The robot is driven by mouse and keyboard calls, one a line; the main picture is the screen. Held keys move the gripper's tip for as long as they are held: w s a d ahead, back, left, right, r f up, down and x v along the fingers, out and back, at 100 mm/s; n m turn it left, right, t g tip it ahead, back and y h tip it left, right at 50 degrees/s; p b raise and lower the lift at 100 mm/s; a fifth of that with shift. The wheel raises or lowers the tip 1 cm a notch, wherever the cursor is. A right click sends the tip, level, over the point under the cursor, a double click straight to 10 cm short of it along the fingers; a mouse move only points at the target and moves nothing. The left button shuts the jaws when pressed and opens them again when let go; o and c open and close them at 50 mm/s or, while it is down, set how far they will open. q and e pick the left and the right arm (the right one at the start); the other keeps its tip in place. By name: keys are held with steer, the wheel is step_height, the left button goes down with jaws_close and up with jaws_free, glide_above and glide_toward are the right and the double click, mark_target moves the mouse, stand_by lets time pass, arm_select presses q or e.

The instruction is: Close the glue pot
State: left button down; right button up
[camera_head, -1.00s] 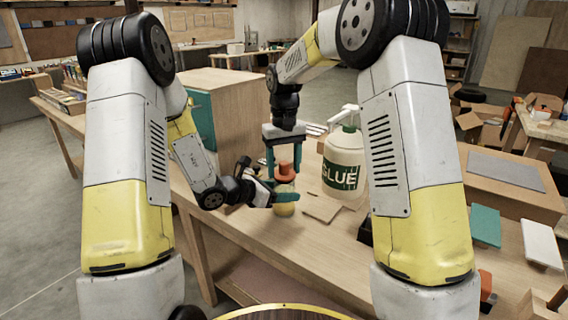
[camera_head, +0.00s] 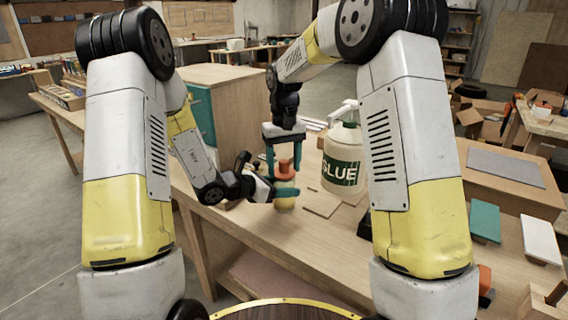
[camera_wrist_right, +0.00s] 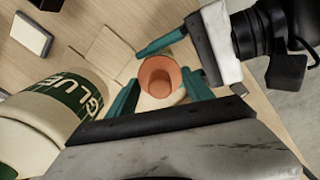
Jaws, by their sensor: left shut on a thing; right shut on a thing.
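The glue pot is a small pale yellow jar (camera_head: 284,203) standing on the workbench. My left gripper (camera_head: 285,192) is shut around its body from the left side. An orange lid (camera_head: 284,168) is at the jar's top, and no clear gap shows between them. I cannot tell whether it is fully seated. My right gripper (camera_head: 284,160) points straight down and is shut on the lid. In the right wrist view the lid (camera_wrist_right: 160,76) sits between my right gripper's teal fingers (camera_wrist_right: 160,90), and a left gripper finger shows beyond it. Most of the jar is hidden below.
A large glue bottle (camera_head: 342,158) with a white pump stands right of the jar, close to my right arm. Thin wooden pieces (camera_head: 322,203) lie between them. A wooden cabinet (camera_head: 234,100) stands behind. The bench's front part is clear.

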steer(key=shift+f, duration=0.1)
steer(key=o, duration=1.4)
step_height(320, 180, up, 12)
steer(key=shift+f, duration=0.1)
arm_select(q)
steer(key=shift+c, duration=2)
jaws_free()
